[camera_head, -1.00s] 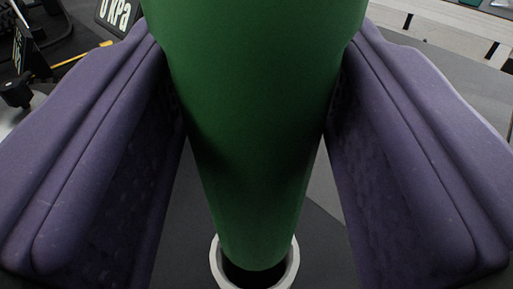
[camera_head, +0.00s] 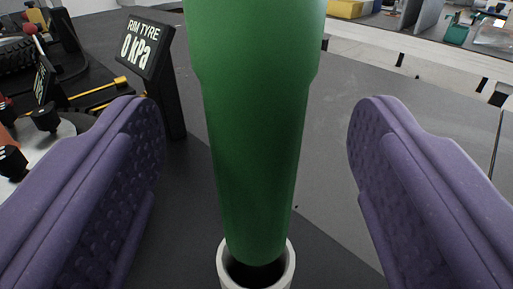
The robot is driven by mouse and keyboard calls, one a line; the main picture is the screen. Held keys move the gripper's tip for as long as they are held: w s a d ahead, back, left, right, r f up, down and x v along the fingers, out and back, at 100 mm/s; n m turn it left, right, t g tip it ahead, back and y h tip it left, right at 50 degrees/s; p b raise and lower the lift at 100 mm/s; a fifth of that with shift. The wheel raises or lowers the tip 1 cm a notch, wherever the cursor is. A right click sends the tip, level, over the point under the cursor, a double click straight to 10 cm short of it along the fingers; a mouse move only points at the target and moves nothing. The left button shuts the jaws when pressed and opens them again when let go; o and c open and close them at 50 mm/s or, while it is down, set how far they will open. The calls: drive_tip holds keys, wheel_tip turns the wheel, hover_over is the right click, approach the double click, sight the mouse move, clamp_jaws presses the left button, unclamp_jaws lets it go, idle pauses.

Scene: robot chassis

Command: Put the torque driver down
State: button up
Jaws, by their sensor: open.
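The torque driver (camera_head: 255,130) is a thick green cylinder that stands upright in the middle of the view. Its lower end is at the mouth of a white round holder (camera_head: 228,268), with dark space showing between it and the rim. How deep it sits in the holder is hidden. My gripper (camera_head: 258,185) has two purple padded fingers, one on each side of the driver. The fingers are open, with a clear gap on both sides, and do not touch the driver. The driver's top is out of view.
A black display (camera_head: 148,50) reading "RIM TYRE 0 kPa" stands behind the left finger. Black equipment with yellow rods (camera_head: 95,95) lies at the left. Grey flat surface (camera_head: 330,130) is clear at the right, with a pale slotted rail (camera_head: 420,62) beyond it.

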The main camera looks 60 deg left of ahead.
drive_tip(key=p+v, duration=0.1)
drive_tip(key=v, duration=0.8)
drive_tip(key=w+d+r+t+h, duration=0.2)
drive_tip(key=w+d+r+h, duration=0.15)
drive_tip(key=w, duration=0.25)
drive_tip(key=w+d+r+t+h, duration=0.1)
drive_tip(key=w+d+r+h, duration=0.15)
drive_tip(key=w+r, duration=0.35)
drive_tip(key=w+d+r+m+t+h, duration=0.2)
drive_tip(key=w+d+r+h, duration=0.1)
drive_tip(key=r, duration=0.5)
drive_tip(key=w+d+r+m+t+h, duration=0.1)
drive_tip(key=w+d+r+m+h, duration=0.15)
drive_tip(key=r, duration=0.45)
drive_tip(key=s+d+r+m+t+h, duration=0.1)
drive_tip(key=s+d+r+m+h, duration=0.1)
drive_tip(key=r, duration=0.7)
drive_tip(key=s+d+r+m+h, duration=0.2)
drive_tip(key=s+r+h, duration=0.1)
drive_tip(key=r, duration=0.6)
drive_tip(key=s+a+r+m, duration=0.1)
drive_tip(key=s+r+m, duration=0.2)
drive_tip(key=s+r, duration=1)
drive_tip(key=shift+s+r+g+y, duration=0.25)
drive_tip(key=shift+s+y, duration=0.2)
drive_tip(key=shift+s, duration=0.35)
drive_tip(key=shift+a+f+m, duration=0.1)
drive_tip(key=shift+a+m, duration=0.05)
drive_tip(key=shift+m, duration=0.1)
